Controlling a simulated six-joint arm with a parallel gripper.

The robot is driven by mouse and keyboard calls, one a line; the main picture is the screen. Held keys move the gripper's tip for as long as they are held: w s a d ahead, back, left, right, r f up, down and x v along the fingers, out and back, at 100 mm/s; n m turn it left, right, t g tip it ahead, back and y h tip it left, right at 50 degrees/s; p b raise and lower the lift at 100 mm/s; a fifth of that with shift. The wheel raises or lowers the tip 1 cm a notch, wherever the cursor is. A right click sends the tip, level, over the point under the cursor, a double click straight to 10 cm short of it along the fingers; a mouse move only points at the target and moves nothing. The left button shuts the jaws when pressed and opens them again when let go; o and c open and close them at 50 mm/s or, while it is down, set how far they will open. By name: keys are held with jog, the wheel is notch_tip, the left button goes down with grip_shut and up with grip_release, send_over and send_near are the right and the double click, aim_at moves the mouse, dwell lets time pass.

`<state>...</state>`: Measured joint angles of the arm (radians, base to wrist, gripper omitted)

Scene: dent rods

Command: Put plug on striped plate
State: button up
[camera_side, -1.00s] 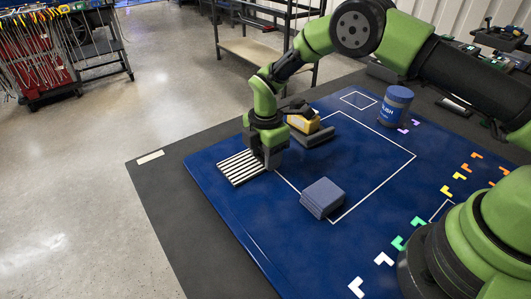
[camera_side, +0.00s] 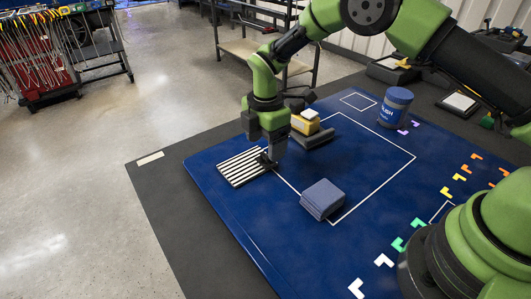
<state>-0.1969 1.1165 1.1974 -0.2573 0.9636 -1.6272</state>
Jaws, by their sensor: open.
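The striped plate (camera_side: 240,170), with black and white bars, lies on the blue mat at its left side. A small dark piece (camera_side: 265,161), which looks like the plug, sits at the plate's right end. My gripper (camera_side: 272,157) is open just above and beside this piece, pointing down, and its fingers partly hide it. I cannot tell whether the fingers touch it.
A grey-blue block (camera_side: 322,198) sits on the mat in front. A yellow and white item (camera_side: 305,122) and a dark bar (camera_side: 314,138) lie behind my gripper. A blue can (camera_side: 396,107) stands at the back right. The mat's middle is clear.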

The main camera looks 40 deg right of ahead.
notch_tip(320, 180, up, 8)
notch_tip(320, 180, up, 11)
jog(key=m+t, duration=0.2)
jog(key=m, duration=0.4)
send_over(266, 155)
jog(key=s+d, duration=0.2)
jog(key=s, duration=0.3)
jog(key=s+d+r+m+t+y, duration=0.1)
jog(key=s+r+m+t, duration=0.1)
jog(key=s+m, duration=0.6)
jog(key=s+d+r+m+t+y, duration=0.1)
jog(key=s+d+r+m+t, duration=0.1)
jog(key=s+m, duration=0.6)
jog(key=s+r+t, duration=0.1)
jog(key=s+r, duration=0.1)
jog(key=s, duration=0.2)
jog(key=shift+s+r, duration=0.25)
jog(key=shift+s, duration=0.05)
jog(key=shift+d, duration=0.1)
jog(key=c, duration=0.4)
